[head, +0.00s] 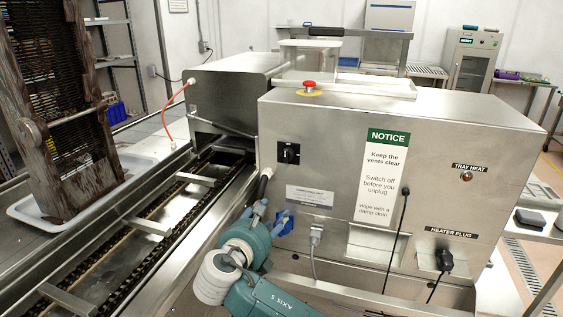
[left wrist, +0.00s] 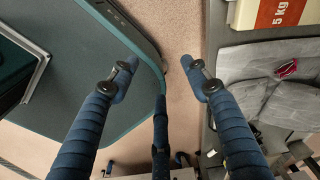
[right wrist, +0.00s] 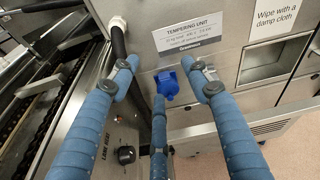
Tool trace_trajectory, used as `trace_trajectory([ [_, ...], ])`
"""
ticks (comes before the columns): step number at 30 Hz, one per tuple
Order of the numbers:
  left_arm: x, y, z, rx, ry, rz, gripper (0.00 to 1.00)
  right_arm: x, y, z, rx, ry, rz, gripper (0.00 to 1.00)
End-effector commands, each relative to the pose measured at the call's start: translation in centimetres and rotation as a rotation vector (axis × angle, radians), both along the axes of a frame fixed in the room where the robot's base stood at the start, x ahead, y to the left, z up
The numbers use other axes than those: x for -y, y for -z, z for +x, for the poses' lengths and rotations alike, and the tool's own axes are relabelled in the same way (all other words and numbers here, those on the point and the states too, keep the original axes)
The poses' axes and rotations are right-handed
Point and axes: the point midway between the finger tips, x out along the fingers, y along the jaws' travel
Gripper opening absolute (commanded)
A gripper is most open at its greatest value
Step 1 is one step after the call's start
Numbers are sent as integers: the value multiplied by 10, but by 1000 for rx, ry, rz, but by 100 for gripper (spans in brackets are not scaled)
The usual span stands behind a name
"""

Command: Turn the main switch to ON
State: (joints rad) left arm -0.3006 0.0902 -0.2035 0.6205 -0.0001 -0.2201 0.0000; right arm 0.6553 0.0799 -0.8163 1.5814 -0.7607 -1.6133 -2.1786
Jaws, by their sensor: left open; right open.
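A black rotary switch (head: 288,153) is on the upper left of the steel tempering unit's front face (head: 330,145). Its markings and setting are too small to read. My right gripper (head: 265,214) is open and empty below the switch, in front of the unit's lower left face. In the right wrist view its spread fingers (right wrist: 159,64) stand before a blue fitting (right wrist: 167,83); I cannot tell whether they touch it. The black switch is out of that view. My left gripper (left wrist: 160,66) is open and empty, away from the unit.
A red mushroom button (head: 309,86) is on top of the unit. Cords hang on its front by the heater plug (head: 444,260). A chain conveyor (head: 130,245) runs along the left. A black knob (right wrist: 126,154) labelled LANE HEAT is on the conveyor side.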

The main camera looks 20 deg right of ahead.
Motion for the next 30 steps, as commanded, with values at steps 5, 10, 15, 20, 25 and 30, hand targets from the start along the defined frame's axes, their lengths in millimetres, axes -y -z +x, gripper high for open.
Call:
trace_trajectory([
  [5,9,1,-1,-1,-2,-10,47,-3,-84,17,-6,2,-353,47],
  [10,18,-2,-1,-1,-6,-21,47,1,-105,25,-17,13,-450,47],
  [15,16,-8,-1,-1,-5,-18,47,18,-106,45,-19,14,-452,47],
  [20,7,-15,-1,-1,-6,-9,47,38,-106,70,-20,14,-449,47],
  [25,4,-19,0,-1,-9,-6,47,54,-105,92,-19,13,-447,47],
  [30,5,-21,0,-1,-9,-6,47,62,-104,103,-18,10,-445,47],
])
